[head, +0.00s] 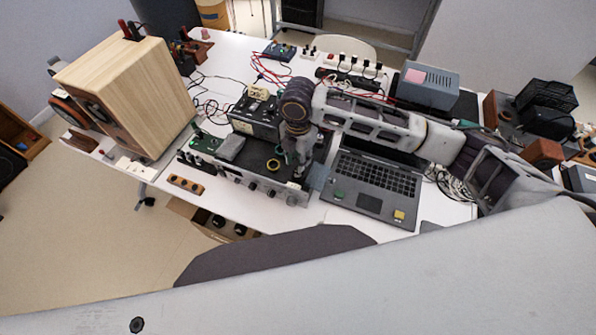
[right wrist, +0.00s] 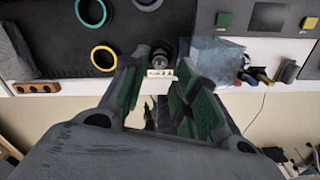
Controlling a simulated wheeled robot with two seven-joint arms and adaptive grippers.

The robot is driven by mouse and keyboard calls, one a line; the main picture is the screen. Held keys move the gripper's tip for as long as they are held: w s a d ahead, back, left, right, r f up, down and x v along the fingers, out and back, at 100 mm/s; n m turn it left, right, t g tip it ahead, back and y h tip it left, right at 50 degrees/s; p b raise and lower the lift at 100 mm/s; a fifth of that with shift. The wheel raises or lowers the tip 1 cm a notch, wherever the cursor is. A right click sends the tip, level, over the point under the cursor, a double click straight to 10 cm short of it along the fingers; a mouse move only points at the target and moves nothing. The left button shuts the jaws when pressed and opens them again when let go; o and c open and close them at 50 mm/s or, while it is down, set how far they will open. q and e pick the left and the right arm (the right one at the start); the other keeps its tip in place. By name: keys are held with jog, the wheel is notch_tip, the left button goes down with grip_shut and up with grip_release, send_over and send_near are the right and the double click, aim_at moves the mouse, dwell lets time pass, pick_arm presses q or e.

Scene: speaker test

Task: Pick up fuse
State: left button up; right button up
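My right gripper (head: 300,172) points down at the right end of the black amplifier-like unit (head: 228,171), beside the laptop. In the right wrist view its two green-padded fingers (right wrist: 161,70) are apart, with a gap between the tips. A small dark cylinder with a pale part (right wrist: 160,58) shows in that gap, near the unit's front edge. I cannot tell whether it is the fuse or a knob, or whether the fingers touch it. No fuse can be made out clearly elsewhere. My left gripper is not in view.
A yellow tape ring (right wrist: 103,56) and a cyan ring (right wrist: 89,12) lie on the unit, left of the fingers. A bluish crumpled piece (right wrist: 212,55) lies right of them. The laptop (head: 372,188) and wooden speaker (head: 130,92) flank the unit.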

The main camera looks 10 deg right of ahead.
jog(key=shift+f, duration=0.15)
jog(key=shift+s+f+p, duration=0.1)
jog(key=shift+f+p, duration=0.4)
jog(key=shift+f, duration=2)
grip_shut()
